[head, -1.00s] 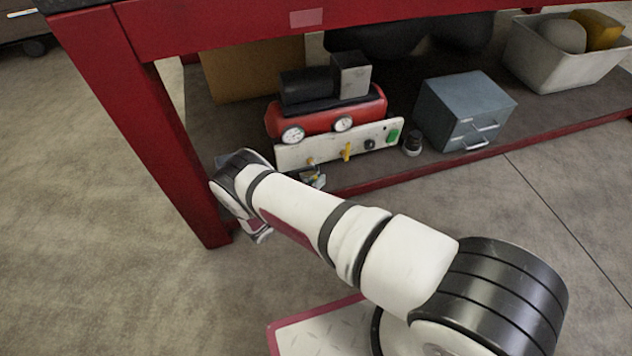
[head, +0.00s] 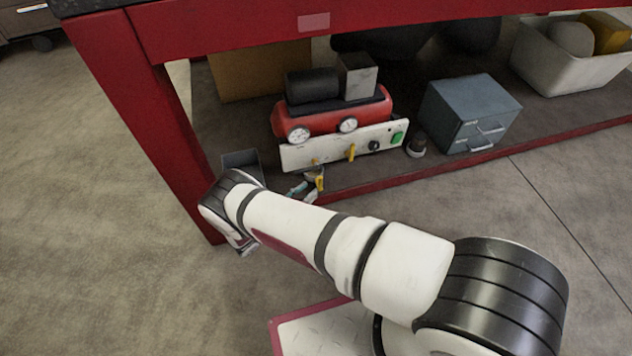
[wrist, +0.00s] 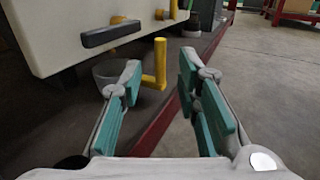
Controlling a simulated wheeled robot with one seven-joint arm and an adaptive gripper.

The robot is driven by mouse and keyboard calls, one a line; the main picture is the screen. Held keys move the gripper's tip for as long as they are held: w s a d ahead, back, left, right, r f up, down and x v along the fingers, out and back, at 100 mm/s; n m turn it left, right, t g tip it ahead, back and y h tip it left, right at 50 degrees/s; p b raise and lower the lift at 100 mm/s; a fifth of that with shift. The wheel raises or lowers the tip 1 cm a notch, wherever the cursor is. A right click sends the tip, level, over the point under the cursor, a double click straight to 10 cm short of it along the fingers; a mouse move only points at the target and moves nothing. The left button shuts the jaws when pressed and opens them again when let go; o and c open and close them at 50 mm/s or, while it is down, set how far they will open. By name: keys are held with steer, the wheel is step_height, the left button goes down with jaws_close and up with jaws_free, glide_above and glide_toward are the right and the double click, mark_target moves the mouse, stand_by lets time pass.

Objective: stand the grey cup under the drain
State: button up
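The grey cup (wrist: 108,72) shows in the wrist view, on the dark shelf below the pale panel, partly hidden behind my left-hand finger. My gripper (wrist: 158,88) is open, with teal pads apart and nothing between them. In the head view its teal fingertips (head: 302,190) show small at the shelf's front edge. A yellow L-shaped piece (wrist: 160,62) stands beyond the gap between the fingers. In the head view, small yellow fittings (head: 350,152) sit low on the panel of the red compressor (head: 330,120). I cannot tell which fitting is the drain.
A red bench leg (head: 150,120) stands close to my wrist. An open grey bin (head: 240,160) sits on the shelf behind it. A dark knob-like item (head: 416,146) and a blue-grey drawer box (head: 470,112) stand to the right. The floor in front is clear.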

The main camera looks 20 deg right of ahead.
steer(key=shift+v, duration=2.65)
